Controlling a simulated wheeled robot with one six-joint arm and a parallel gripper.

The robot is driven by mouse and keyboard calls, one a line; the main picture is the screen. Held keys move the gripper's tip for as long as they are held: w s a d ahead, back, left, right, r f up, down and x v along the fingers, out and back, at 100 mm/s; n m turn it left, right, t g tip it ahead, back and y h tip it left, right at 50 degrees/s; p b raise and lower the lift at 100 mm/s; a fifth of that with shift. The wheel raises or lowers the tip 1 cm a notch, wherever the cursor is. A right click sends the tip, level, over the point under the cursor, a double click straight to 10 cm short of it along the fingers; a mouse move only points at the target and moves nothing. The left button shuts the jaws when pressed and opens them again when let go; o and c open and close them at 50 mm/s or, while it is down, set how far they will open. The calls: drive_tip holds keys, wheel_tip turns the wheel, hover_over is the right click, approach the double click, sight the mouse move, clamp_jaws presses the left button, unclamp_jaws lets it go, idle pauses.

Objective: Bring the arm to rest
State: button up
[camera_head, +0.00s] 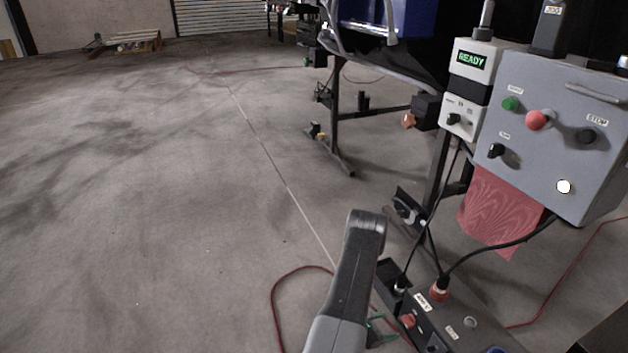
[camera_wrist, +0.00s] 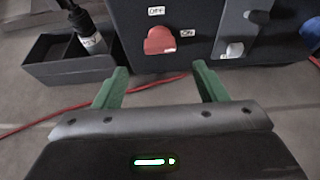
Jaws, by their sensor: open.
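My gripper (camera_wrist: 161,80) shows in the wrist view with its two green fingers spread apart and nothing between them. In the head view my arm reaches up from the bottom edge, and a bit of green at my gripper (camera_head: 380,331) shows low beside it, mostly hidden behind the arm. In the wrist view a dark box with a red rocker switch (camera_wrist: 160,40) stands just beyond the fingertips. I cannot tell whether the fingers touch it.
The grey control box (camera_head: 548,125) and the detector unit reading READY (camera_head: 471,59) stand at the right. A low power box (camera_head: 440,325) with cables lies near my arm. A black tray (camera_wrist: 65,70) holds a dark tool. A red cable (camera_head: 285,275) crosses the floor. The left floor is clear.

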drive_tip(key=b+x, duration=0.3)
drive_tip(key=x, duration=0.5)
drive_tip(key=shift+w+d+f, duration=0.1)
drive_tip(key=shift+d+f, duration=0.15)
drive_tip(key=shift+d, duration=0.05)
drive_tip(key=shift+a+r, duration=0.1)
drive_tip(key=shift+r, duration=0.1)
drive_tip(key=shift+w+n+g, duration=0.1)
drive_tip(key=shift+n+g, duration=0.3)
drive_tip(key=shift+n, duration=0.3)
drive_tip(key=n+g+h, duration=0.1)
drive_tip(key=n, duration=0.1)
drive_tip(key=shift+n+g+h, duration=0.3)
drive_tip(key=shift+n, duration=0.1)
drive_tip(key=shift+w+a+f+n+g+h, duration=0.1)
drive_tip(key=shift+n+g+h, duration=0.2)
drive_tip(key=shift+n, duration=0.3)
drive_tip(key=shift+f+n+g+h, duration=0.1)
drive_tip(key=shift+n+g+h, duration=0.15)
drive_tip(key=shift+n, duration=0.35)
drive_tip(key=p, duration=0.3)
approach(404, 322)
drive_tip(key=shift+w+d+f, duration=0.2)
drive_tip(key=shift+w+d, duration=0.05)
drive_tip(key=shift+d, duration=0.35)
